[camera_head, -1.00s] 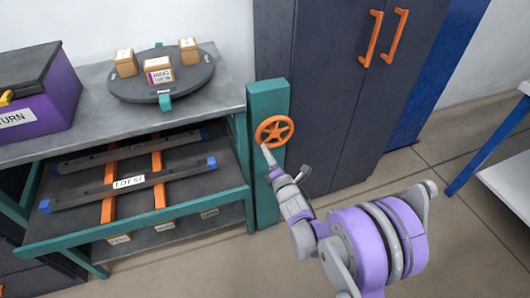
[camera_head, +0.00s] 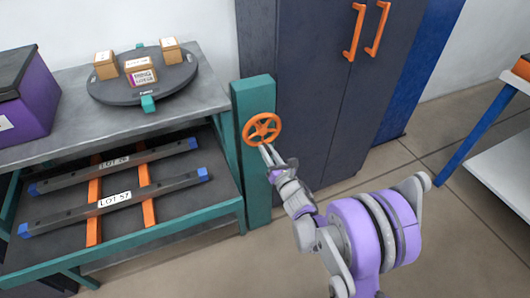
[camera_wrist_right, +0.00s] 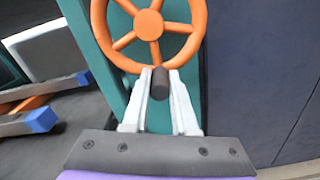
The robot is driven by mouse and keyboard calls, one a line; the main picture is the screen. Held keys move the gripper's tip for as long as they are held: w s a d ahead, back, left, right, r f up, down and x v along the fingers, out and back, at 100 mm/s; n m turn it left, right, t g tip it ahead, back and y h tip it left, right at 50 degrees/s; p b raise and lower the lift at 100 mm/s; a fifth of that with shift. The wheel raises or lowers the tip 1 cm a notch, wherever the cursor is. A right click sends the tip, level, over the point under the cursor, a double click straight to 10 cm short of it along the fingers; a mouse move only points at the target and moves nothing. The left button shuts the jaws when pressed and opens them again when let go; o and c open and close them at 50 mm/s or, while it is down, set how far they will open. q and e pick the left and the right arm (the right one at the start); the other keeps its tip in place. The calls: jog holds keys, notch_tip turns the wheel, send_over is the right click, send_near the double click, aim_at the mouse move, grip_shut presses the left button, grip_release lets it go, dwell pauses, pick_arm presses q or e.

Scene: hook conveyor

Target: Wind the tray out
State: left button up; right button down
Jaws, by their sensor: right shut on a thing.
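The orange handwheel (camera_head: 262,128) is on a teal post (camera_head: 256,180) beside the bench. My right gripper (camera_wrist_right: 160,82) is shut on the wheel's dark knob (camera_wrist_right: 160,84), which stands out at the bottom of the rim. The two pale fingers lie either side of it. The dark tray (camera_head: 170,197) is under the countertop. It carries two dark bars with blue ends, the front one (camera_head: 150,192) labelled LOT 57, the rear one (camera_head: 145,156) also labelled, lying across two orange strips. My left gripper is out of view.
A round turntable (camera_head: 110,91) with several small boxes stands on the grey countertop (camera_head: 215,101). A purple bin (camera_head: 38,105) is at left. A dark cabinet (camera_head: 315,90) with orange handles is right of the post. Floor is open in front of the cabinet.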

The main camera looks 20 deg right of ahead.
jog(key=shift+d+n, duration=0.2)
jog(key=shift+n, duration=0.2)
jog(key=c, duration=0.7)
grip_release()
jog(key=s, duration=1)
jog(key=shift+s+d+p, duration=0.2)
jog(key=shift+s+p, duration=0.2)
